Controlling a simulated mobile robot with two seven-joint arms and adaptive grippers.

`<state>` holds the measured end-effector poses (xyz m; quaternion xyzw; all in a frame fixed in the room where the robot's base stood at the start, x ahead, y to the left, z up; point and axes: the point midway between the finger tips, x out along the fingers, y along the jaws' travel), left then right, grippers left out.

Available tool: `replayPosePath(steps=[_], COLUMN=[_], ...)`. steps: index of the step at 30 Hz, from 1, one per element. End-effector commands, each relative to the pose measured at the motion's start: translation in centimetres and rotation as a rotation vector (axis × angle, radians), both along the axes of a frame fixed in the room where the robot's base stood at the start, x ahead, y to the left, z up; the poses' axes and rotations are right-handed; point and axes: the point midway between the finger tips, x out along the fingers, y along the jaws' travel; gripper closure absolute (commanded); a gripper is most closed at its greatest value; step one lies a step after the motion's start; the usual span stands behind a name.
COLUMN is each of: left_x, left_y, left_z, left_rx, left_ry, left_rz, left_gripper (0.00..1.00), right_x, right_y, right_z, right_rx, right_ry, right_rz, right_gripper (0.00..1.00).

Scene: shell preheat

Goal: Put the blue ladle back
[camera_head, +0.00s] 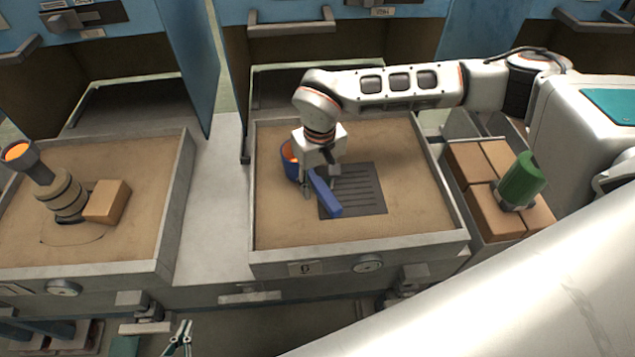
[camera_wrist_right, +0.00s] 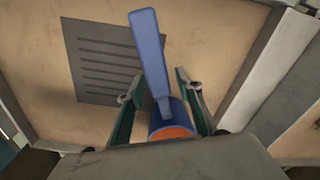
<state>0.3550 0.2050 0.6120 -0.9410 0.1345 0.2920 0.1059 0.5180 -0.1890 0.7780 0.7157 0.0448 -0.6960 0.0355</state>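The blue ladle (camera_head: 322,193) is over the middle sand tray (camera_head: 450,243), at the left edge of a dark slotted plate (camera_head: 368,190). Its cup, orange inside, is at the upper left and its handle points to the lower right. My right gripper (camera_head: 320,190) is low over the ladle. In the right wrist view the ladle (camera_wrist_right: 150,55) lies between the spread fingers of the right gripper (camera_wrist_right: 160,100), with gaps on both sides. Whether the ladle touches the sand is unclear. My left gripper (camera_head: 184,328) is at the bottom edge, away from the trays, its fingertips slightly apart.
The left sand tray (camera_head: 180,200) holds a dark grey ladle-like tool (camera_head: 60,190) with a glowing orange cup and a tan block (camera_head: 107,202). On the right, a bin has several tan blocks (camera_head: 493,212) and a green cylinder (camera_head: 522,180). Blue cabinets (camera_head: 190,50) stand behind.

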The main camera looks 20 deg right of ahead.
Motion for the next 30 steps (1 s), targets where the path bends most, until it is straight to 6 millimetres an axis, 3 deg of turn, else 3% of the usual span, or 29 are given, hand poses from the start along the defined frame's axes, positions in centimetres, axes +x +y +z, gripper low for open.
replayPosePath(steps=[5,19,24,30], left_x=[0.1,0.1,-0.1,-0.3], left_y=[0.0,-0.2,-0.2,-0.2], left_z=[0.3,0.8,0.7,0.4], left_rx=[-0.002,-0.011,-0.011,-0.011], left_ry=[-0.003,-0.003,0.002,0.008], left_rz=[0.000,0.002,0.002,0.001], left_gripper=[1.00,1.00,1.00,1.00], right_x=[0.1,-0.2,-0.3,-0.3], right_y=[0.0,-0.2,-0.2,-0.2], right_z=[1.4,10.2,11.8,12.2], right_rx=[0.002,0.000,0.000,0.000], right_ry=[-0.005,-0.003,-0.002,0.001], right_rz=[0.001,0.000,0.000,0.000], right_gripper=[0.65,0.65,0.65,0.65])
